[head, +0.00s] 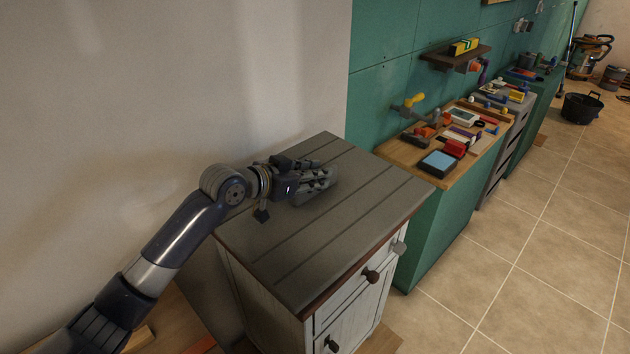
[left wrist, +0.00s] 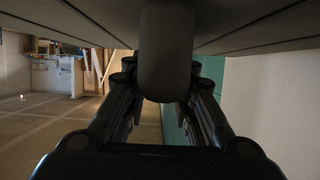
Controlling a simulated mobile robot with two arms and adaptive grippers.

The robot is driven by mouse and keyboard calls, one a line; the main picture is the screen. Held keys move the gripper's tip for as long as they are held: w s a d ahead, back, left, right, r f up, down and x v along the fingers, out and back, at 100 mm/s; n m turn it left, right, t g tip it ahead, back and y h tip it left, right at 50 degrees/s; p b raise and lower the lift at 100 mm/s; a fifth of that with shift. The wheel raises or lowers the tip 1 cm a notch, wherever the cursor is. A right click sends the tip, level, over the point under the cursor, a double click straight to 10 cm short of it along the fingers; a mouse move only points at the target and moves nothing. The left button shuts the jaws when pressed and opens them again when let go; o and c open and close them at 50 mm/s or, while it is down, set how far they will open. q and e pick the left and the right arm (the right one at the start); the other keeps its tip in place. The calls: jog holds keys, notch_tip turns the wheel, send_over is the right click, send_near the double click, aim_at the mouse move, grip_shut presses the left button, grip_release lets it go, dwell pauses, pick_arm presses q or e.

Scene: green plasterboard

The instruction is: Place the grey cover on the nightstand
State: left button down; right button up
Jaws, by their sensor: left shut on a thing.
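The nightstand (head: 352,210) has a grey planked top with a brown edge and a white, worn body with knobs. My left gripper (head: 325,181) is low over the back part of that top, coming in from the left. It is shut on the grey cover (head: 318,191), which is mostly hidden by the fingers. In the left wrist view the cover (left wrist: 166,55) is a rounded grey shape between the fingers, close to the planked top (left wrist: 75,22) at the picture's upper edge. I cannot tell whether it touches the top. My right gripper is not in view.
The rest of the nightstand top is bare. A white wall (head: 170,80) stands behind it. To the right, a green workbench (head: 437,225) with a wooden top carries several tools and boxes. A shelf (head: 455,57) hangs above it. Tiled floor (head: 540,260) is open at right.

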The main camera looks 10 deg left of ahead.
pick_arm(q)
jog(key=shift+w+r, duration=0.15)
jog(key=shift+w, duration=0.2)
jog(key=shift+f+p, duration=0.75)
jog(key=shift+f, duration=1.15)
jog(key=c, duration=1.3)
grip_release()
jog(key=shift+f, duration=0.1)
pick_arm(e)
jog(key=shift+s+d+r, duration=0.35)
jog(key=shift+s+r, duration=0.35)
